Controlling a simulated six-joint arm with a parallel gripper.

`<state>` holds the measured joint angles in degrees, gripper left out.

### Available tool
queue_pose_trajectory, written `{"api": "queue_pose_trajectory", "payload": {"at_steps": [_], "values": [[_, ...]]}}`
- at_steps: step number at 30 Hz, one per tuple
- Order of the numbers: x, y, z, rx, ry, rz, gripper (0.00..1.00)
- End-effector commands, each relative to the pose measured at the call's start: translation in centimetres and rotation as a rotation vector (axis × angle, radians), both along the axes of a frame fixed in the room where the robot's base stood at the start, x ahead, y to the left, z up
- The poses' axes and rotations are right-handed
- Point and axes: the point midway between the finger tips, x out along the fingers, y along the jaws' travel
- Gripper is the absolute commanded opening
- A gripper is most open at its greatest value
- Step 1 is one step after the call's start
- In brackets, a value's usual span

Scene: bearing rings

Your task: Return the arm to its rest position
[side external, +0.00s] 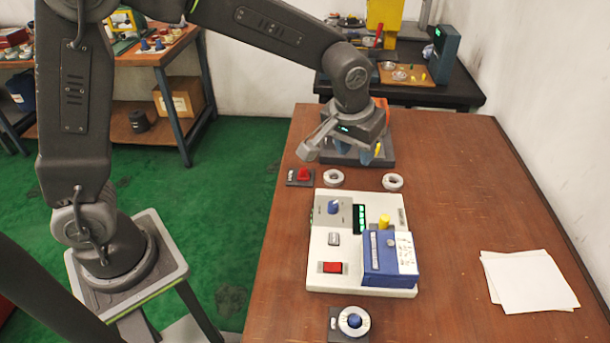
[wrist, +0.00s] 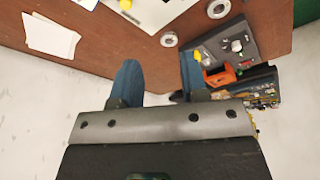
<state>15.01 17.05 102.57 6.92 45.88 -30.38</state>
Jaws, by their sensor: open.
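My gripper (side external: 355,154) is at the far part of the brown table, in front of or above a dark grey fixture (side external: 386,160). Its blue fingers stand apart with nothing between them in the wrist view (wrist: 160,76). One pale bearing ring (side external: 333,177) and another pale ring (side external: 393,182) lie on the table nearer than the gripper. Both are apart from the fingers. A third ring (side external: 343,318) sits around a blue knob or post on a small dark block at the near edge. My gripper hides part of the fixture.
A white test unit (side external: 320,246) with a blue box (side external: 384,260) stands mid-table. A small block with a red part (side external: 303,174) is at the left edge. White sheets (side external: 527,280) lie right. An orange part (wrist: 220,77) is by the fixture. The table's right side is mostly clear.

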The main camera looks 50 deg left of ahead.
Motion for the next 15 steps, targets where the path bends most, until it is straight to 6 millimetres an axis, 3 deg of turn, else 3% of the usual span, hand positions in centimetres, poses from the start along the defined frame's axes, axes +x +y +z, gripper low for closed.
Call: {"api": "queue_pose_trajectory", "payload": {"at_steps": [1,6,10,15], "values": [[-1.5,1.3,1.9,-0.002,-0.021,-0.008,0.40],[-6.5,4.6,6.1,0.001,-0.068,-0.051,0.40],[-10.8,6.6,8.0,0.007,-0.108,-0.083,0.40],[-16.4,8.7,9.0,0.023,-0.160,-0.126,0.40]]}}
